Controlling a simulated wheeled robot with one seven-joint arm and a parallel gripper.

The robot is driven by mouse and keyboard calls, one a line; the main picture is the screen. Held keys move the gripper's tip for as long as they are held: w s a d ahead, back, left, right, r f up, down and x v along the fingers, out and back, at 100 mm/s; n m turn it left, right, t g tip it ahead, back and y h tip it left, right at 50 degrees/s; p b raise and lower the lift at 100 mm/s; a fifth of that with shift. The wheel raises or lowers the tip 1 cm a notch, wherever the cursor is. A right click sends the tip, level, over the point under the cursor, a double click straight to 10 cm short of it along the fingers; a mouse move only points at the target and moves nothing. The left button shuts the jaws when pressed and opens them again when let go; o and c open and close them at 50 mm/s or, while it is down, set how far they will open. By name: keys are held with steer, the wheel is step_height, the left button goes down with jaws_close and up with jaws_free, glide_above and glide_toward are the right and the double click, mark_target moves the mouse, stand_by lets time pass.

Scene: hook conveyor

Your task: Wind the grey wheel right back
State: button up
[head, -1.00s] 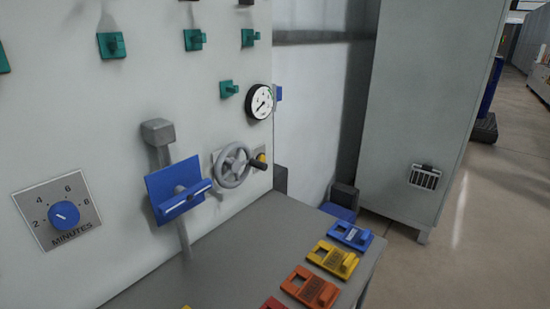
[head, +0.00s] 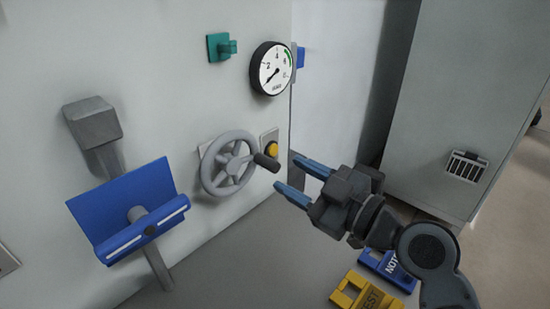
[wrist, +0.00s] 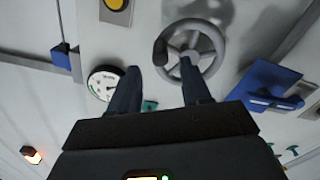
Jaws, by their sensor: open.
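The grey wheel (head: 229,163) is a spoked handwheel on the pale panel, with a dark handle knob (head: 266,162) sticking out from the right side of its rim. My gripper (head: 295,179) is open and empty just to the right of the knob, its blue fingers pointing left toward it, with a small gap. In the wrist view the wheel (wrist: 190,50) is ahead of the fingers, and the knob (wrist: 160,52) is on its left rim, near the left fingertip. A round gauge (head: 271,68) is above the wheel, its needle pointing to the lower left.
A yellow button (head: 272,150) sits on a plate right behind the knob. A blue bracket on a lever (head: 134,215) is left of the wheel. A teal hook (head: 220,47) is above. Blue (head: 386,268) and yellow (head: 364,294) tags lie on the grey bench.

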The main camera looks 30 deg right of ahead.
mark_target(277, 169)
steer(key=p+x, duration=0.1)
steer(key=x, duration=0.5)
steer(key=shift+w+a, duration=0.1)
steer(key=shift+w, duration=0.1)
steer(key=shift+c, duration=0.5)
jaws_close()
